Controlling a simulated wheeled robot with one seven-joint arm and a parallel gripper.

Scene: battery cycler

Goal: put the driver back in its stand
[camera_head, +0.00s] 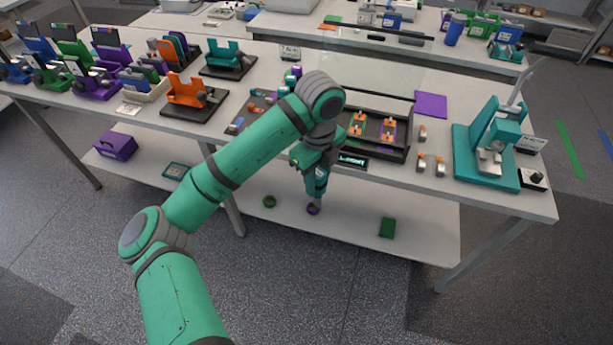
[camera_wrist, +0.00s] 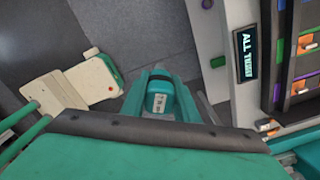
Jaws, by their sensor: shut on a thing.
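My gripper (camera_head: 318,176) hangs in front of the bench's front edge, pointing down, and is shut on a teal tool with a pale label, which I take to be the driver. In the wrist view the driver's labelled end (camera_wrist: 160,101) sits between the teal fingers. Its lower part is hidden there. In the head view a dark blue and teal piece of it shows below the fingers, and I cannot make out its tip. I cannot pick out the driver's stand with certainty; my arm hides part of the bench behind it.
A black tray rack (camera_head: 345,118) with orange-clipped cells and a lit display (camera_head: 353,161) stands right of my gripper. A teal press (camera_head: 490,150) stands at the right end. Orange (camera_head: 190,96) and teal (camera_head: 228,58) fixtures stand left. The lower shelf (camera_head: 350,228) holds a green block (camera_head: 387,228).

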